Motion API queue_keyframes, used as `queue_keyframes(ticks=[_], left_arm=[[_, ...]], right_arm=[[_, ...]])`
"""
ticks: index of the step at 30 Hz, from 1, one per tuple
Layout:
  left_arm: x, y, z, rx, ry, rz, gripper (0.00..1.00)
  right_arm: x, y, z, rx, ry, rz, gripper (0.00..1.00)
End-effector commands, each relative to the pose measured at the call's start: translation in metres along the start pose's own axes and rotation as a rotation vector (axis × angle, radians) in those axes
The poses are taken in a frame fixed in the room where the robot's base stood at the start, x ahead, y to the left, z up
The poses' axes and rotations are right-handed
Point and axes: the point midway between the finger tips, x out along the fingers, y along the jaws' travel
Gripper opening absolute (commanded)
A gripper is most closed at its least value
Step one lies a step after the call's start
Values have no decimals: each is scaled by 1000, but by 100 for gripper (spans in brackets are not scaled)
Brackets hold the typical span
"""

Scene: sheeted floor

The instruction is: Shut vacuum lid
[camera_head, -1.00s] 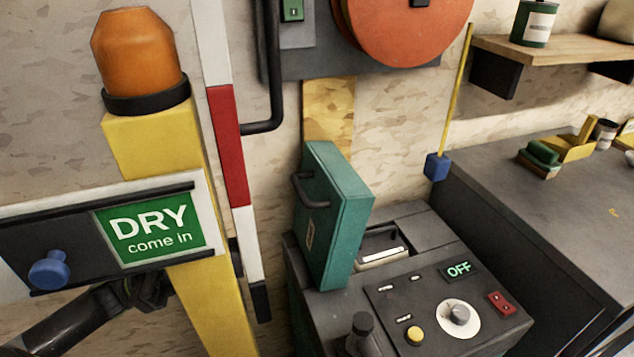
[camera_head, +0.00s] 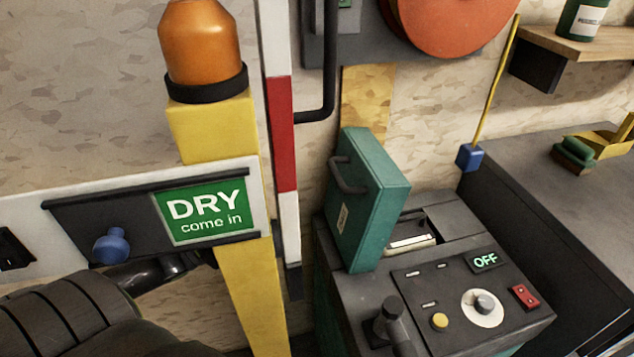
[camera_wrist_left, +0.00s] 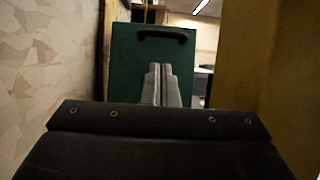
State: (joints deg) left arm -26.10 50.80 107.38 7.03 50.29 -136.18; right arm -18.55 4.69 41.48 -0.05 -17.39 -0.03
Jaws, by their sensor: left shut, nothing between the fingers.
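The vacuum (camera_head: 345,290) is a dark grey box at the lower middle right. Its teal lid (camera_head: 368,200) stands open, upright and slightly tilted, at the left of an open compartment (camera_head: 412,230). A dark handle (camera_head: 345,177) is on the lid's left face. In the left wrist view my left gripper (camera_wrist_left: 160,70) is shut and empty, pointing at the teal lid (camera_wrist_left: 130,65) below its handle (camera_wrist_left: 163,35); I cannot tell whether it touches. In the head view my left arm passes behind the sign and its fingers are hidden. My right gripper is out of view.
A yellow post (camera_head: 250,290) with an orange lamp (camera_head: 200,45) and a "DRY come in" sign (camera_head: 205,212) stands in front of my left arm. A red-and-white pole (camera_head: 282,135) is beside it. A dark workbench (camera_head: 560,210) is right of the vacuum.

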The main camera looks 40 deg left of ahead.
Motion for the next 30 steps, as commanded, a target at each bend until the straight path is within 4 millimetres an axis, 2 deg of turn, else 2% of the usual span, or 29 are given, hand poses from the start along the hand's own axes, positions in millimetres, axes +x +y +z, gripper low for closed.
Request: queue_keyframes(ticks=[1,9,15,21,30], left_arm=[[13,0,1,2,-7,-3,0],[72,0,1,3,-8,-3,0],[108,0,0,2,-6,-1,0],[127,0,1,0,-2,-1,0],[135,0,0,-1,0,0,0]], right_arm=[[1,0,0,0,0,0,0],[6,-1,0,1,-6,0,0],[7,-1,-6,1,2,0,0],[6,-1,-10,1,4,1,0],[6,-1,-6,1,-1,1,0]])
